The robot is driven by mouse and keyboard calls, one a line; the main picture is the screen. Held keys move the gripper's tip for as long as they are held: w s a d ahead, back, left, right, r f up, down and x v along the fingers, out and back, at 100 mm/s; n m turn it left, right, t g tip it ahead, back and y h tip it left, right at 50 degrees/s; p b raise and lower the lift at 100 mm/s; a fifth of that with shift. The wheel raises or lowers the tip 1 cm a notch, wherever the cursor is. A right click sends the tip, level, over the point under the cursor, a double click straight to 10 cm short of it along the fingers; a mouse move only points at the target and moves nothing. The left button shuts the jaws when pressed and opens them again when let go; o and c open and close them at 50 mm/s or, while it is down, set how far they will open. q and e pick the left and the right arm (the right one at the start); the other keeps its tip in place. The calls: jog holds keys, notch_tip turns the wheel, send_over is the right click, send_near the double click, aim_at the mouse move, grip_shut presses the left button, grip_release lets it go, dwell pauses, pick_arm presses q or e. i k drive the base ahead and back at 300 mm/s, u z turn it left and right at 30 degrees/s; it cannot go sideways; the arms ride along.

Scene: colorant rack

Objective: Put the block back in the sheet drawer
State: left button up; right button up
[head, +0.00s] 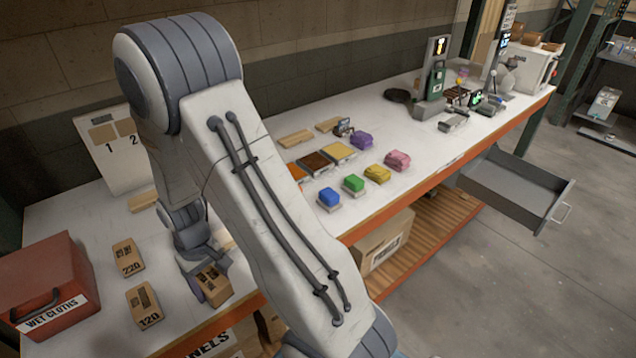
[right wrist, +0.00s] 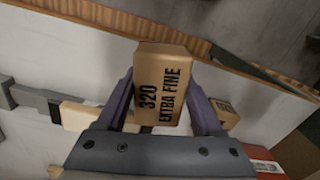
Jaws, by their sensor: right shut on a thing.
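My right gripper (head: 203,284) is shut on a tan block (head: 217,287) near the table's front edge, left of my arm. In the right wrist view the block (right wrist: 162,90) reads "320 EXTRA FINE" and sits between the two purple fingers of the gripper (right wrist: 163,100). I cannot tell whether it touches the table. A grey drawer (head: 515,190) under the table's far right end is pulled open, well away from the gripper. Its visible inside looks empty. My left gripper is not in view.
Blocks marked 220 (head: 128,258) and 120 (head: 143,305) lie left of the gripper, beside a red "WET CLOTHS" box (head: 48,290). Several coloured blocks, such as a blue one (head: 329,197), stand mid-table. A cardboard box (head: 385,243) sits on the lower shelf. Floor beyond the drawer is clear.

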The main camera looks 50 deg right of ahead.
aim_at(510, 187)
jog(key=z, duration=3.7)
jog(key=i, duration=3.9)
jog(key=u, duration=3.4)
